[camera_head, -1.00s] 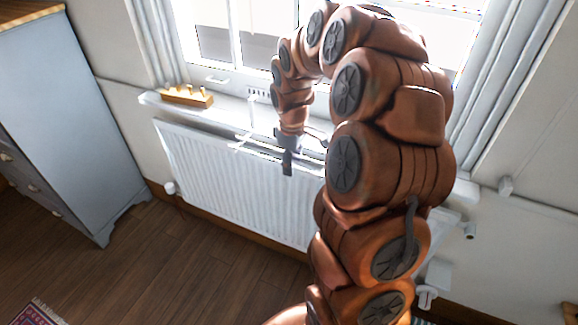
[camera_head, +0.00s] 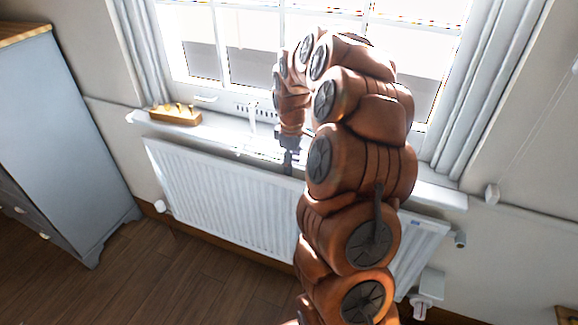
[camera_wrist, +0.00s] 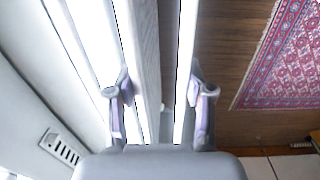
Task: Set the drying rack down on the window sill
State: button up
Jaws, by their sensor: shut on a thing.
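My gripper (camera_head: 290,158) points down at the front edge of the window sill (camera_head: 215,130), above the radiator. Its two fingers show apart in the wrist view (camera_wrist: 160,105), shut on the drying rack. In the head view, thin pale parts that look like the rack (camera_head: 252,118) stand just left of my gripper, over the sill. They are washed out against the bright window. I cannot tell whether the rack touches the sill. In the wrist view, a narrow white bar (camera_wrist: 186,65) runs between the fingers; I cannot tell whether it belongs to the rack.
A wooden block with pegs (camera_head: 175,115) sits on the sill's left part. The white radiator (camera_head: 220,200) hangs below. A window-frame vent (camera_wrist: 60,148) lies left in the wrist view. A grey-blue cabinet (camera_head: 65,130) stands left. A patterned rug (camera_wrist: 285,55) lies on the floor.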

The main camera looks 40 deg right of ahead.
jog(key=shift+w+d+f, duration=0.1)
jog(key=shift+w+d, duration=0.25)
jog(key=shift+d, duration=0.2)
jog(key=shift+w+d, duration=0.3)
jog(key=shift+d, duration=0.2)
jog(key=shift+w+d+f, duration=0.35)
jog(key=shift+d+f, duration=0.2)
jog(key=shift+d, duration=0.05)
jog(key=shift+w+d+f, duration=0.35)
jog(key=shift+d+f, duration=0.2)
jog(key=shift+d, duration=0.05)
jog(key=o, duration=1.2)
notch_tip(320, 180, up, 12)
send_over(298, 165)
jog(key=shift+s+a, duration=0.2)
jog(key=shift+s, duration=0.05)
